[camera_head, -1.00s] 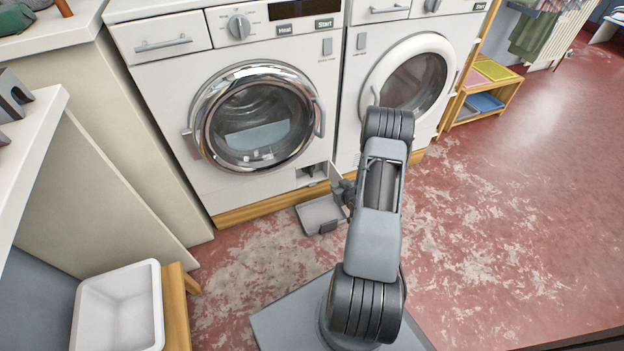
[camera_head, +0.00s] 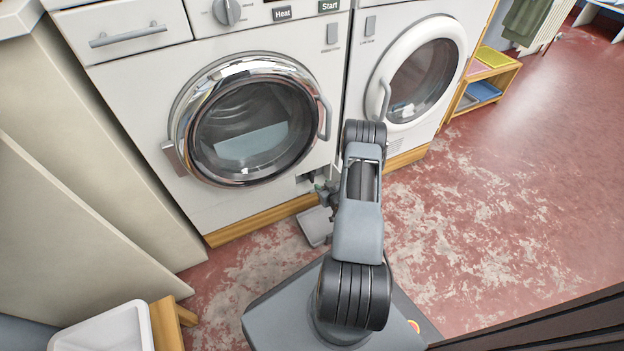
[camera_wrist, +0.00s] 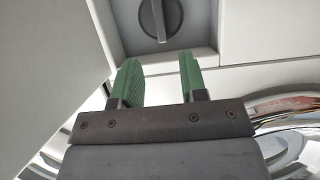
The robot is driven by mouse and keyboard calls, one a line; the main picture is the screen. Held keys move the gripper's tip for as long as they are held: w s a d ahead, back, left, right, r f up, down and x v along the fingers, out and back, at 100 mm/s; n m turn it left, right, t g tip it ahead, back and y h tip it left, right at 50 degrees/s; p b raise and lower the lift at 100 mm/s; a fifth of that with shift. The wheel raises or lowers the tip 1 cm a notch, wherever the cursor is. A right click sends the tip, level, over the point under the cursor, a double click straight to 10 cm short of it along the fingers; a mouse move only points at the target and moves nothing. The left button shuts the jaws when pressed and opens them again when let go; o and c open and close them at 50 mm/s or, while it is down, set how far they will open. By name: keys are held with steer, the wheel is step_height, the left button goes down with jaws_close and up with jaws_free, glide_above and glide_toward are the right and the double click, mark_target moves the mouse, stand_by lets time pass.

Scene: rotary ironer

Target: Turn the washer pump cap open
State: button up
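The pump cap (camera_wrist: 160,17) is a dark round knob with a raised grip bar, set in a recess at the top of the wrist view. My gripper (camera_wrist: 158,80) has two green-padded fingers, open with nothing between them. The fingertips point at the cap and appear apart from it, just short of it. In the head view my gripper (camera_head: 322,190) is at the low opening in the washer's front, partly hidden by my arm. The washer (camera_head: 250,120) has its round chrome door shut. The cap cannot be made out in the head view.
A grey tray (camera_head: 316,226) is on the floor below the opening. A second white machine (camera_head: 415,75) stands close on the right. A white basin (camera_head: 105,330) on a wooden stand is at the lower left. The red floor on the right is clear.

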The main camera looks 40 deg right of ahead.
mark_target(313, 177)
steer(key=b+x, duration=0.3)
steer(key=x, duration=0.6)
steer(key=shift+w, duration=0.1)
jaws_close()
